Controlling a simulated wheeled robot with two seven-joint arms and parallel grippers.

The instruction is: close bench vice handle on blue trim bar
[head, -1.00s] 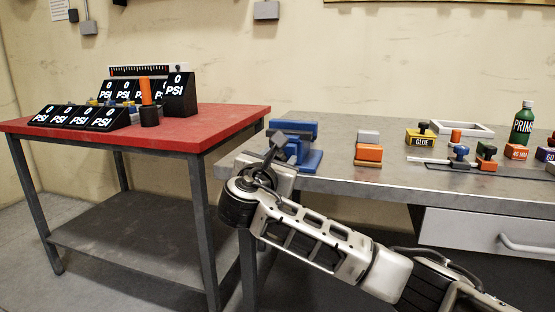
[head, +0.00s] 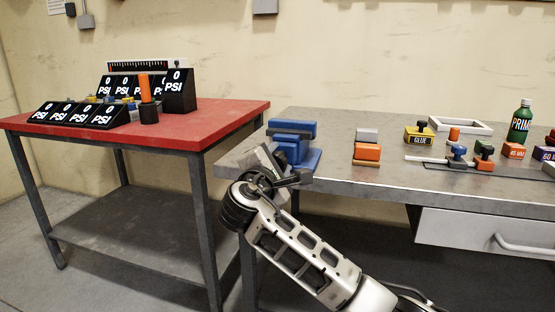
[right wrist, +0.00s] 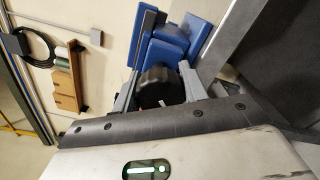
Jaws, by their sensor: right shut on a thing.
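The blue bench vice (head: 296,143) stands on the near left corner of the grey bench; its blue body also shows in the right wrist view (right wrist: 181,47). My right gripper (head: 270,166) is at the vice's front, low beside the bench edge. In the right wrist view its fingers are closed on a dark round part, the vice handle (right wrist: 159,84), in front of the blue body. The gripper hides much of the handle in the head view. I cannot tell a separate blue trim bar from the blue vice parts. My left gripper is out of view.
An orange and grey block stack (head: 367,152), a glue box (head: 419,134), a white tray (head: 462,127) and a green bottle (head: 521,122) stand further right on the bench. A red table (head: 215,118) with PSI gauges is at left.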

